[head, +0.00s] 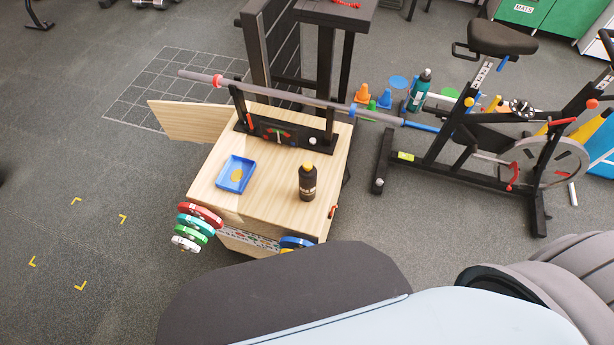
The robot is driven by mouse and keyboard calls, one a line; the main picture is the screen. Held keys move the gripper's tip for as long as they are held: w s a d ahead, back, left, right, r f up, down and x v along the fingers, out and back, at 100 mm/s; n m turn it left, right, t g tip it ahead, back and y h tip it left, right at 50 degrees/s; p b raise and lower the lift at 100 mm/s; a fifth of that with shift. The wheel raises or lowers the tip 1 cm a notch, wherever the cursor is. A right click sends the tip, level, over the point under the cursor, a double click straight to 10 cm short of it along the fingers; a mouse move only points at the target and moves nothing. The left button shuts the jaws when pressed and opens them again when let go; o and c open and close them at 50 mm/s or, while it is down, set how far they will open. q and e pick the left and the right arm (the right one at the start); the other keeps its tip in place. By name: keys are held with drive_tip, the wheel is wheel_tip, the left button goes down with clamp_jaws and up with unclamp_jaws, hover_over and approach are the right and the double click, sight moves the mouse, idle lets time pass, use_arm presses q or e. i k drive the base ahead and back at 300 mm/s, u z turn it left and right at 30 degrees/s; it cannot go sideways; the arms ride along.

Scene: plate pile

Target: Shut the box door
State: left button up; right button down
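A light wooden box (270,205) stands in the middle of the head view, with its top visible from above. A flat wooden panel (190,121) sticks out to the left from the box's far left side. It looks like the box door standing open, away from the box body. Its hinge and the box opening are hidden from this angle. Neither of my grippers shows in the head view, so I cannot see where they are relative to the door.
On the box are a blue tray (236,174), a dark bottle (307,183) and a barbell rack (285,135). Coloured weight plates (193,226) hang at its front left. An exercise bike (490,120) stands at the right. The floor at the left is mostly clear.

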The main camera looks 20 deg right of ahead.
sight(182, 121)
drive_tip(key=k, duration=0.5)
drive_tip(key=u, duration=1.85)
drive_tip(key=i, duration=3.2)
drive_tip(key=z, duration=1.75)
drive_tip(key=i, duration=3.7)
